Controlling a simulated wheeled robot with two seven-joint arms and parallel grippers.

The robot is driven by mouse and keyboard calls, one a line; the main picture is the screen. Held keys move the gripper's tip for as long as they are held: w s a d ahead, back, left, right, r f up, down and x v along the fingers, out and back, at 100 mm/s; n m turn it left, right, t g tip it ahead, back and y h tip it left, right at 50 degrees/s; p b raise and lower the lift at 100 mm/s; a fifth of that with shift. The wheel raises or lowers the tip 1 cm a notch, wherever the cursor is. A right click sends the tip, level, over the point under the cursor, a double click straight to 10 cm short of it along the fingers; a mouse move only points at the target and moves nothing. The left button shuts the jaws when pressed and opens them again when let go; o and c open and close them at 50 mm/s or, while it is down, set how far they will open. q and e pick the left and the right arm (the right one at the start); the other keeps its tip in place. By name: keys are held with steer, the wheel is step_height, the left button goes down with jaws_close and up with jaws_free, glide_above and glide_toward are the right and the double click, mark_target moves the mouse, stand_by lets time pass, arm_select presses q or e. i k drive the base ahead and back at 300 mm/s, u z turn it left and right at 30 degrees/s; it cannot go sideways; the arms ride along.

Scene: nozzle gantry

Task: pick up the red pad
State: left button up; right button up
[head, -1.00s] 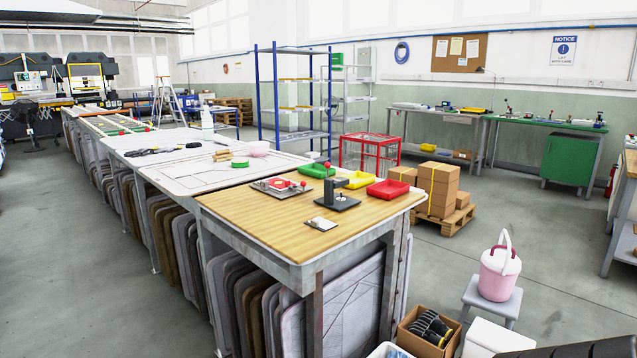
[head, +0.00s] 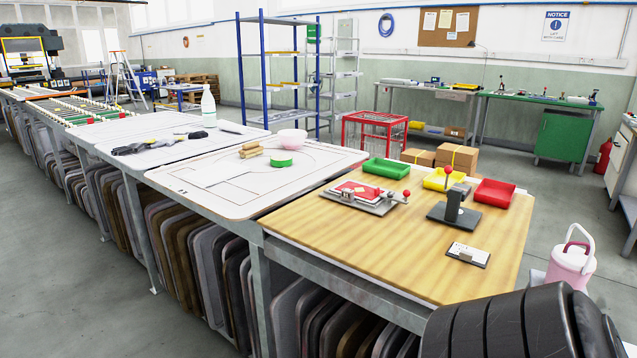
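The red pad (head: 357,190) looks like the flat red piece lying on a grey metal fixture (head: 371,207) on the wooden worktop (head: 340,240). A small pale mark shows on its top. The fixture has a red knob on its right side. Neither gripper is in the head view. A black, ribbed arm part of mine fills the lower right corner, with no fingers showing.
Green (head: 386,168), yellow (head: 443,179) and red (head: 494,193) trays stand along the worktop's back edge. A black stand with a red knob (head: 453,211) and a small plate (head: 468,254) are to the right. The worktop's front left is bare.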

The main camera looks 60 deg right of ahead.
mark_target(368, 193)
steer(key=z, duration=0.05)
steer(key=i, duration=0.1)
steer(key=z, duration=1.35)
